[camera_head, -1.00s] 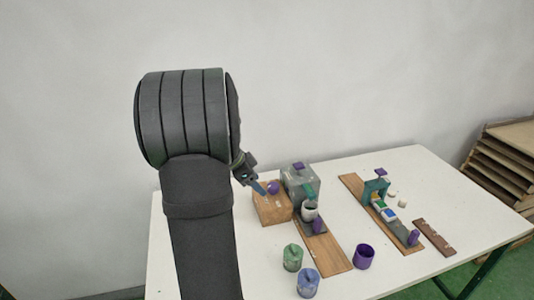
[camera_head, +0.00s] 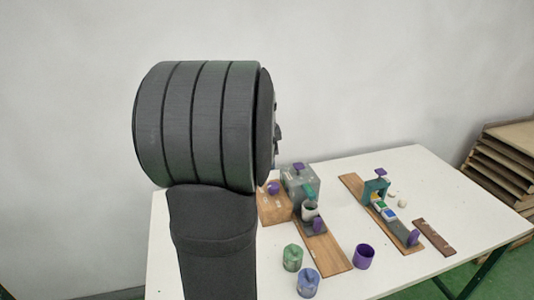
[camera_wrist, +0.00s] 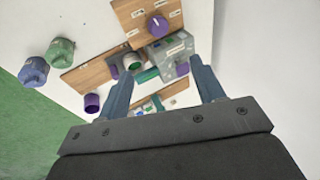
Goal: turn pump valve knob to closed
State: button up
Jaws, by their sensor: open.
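The purple knob (camera_head: 273,188) sits on the wooden box (camera_head: 274,209) at the back left of the table. In the wrist view the knob (camera_wrist: 157,23) shows from above on the box's labelled top, with a pale mark on it. The labels are too small to read. My gripper (camera_wrist: 160,70) is open and empty, its two blue-grey fingers wide apart. It is raised away from the knob and touches nothing. In the head view my arm hides nearly all of the gripper.
A grey box (camera_head: 300,180) with a purple top piece stands beside the wooden box. A pale cup (camera_head: 310,211) stands before it on a wooden board (camera_head: 325,250). Green (camera_head: 292,258) and blue (camera_head: 308,283) lidded jars and a purple cup (camera_head: 363,257) stand in front.

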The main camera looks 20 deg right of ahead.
jog(key=n, duration=1.2)
send_near(273, 186)
jog(key=x, duration=0.9)
jog(key=shift+w+f, duration=0.1)
jog(key=c, duration=1)
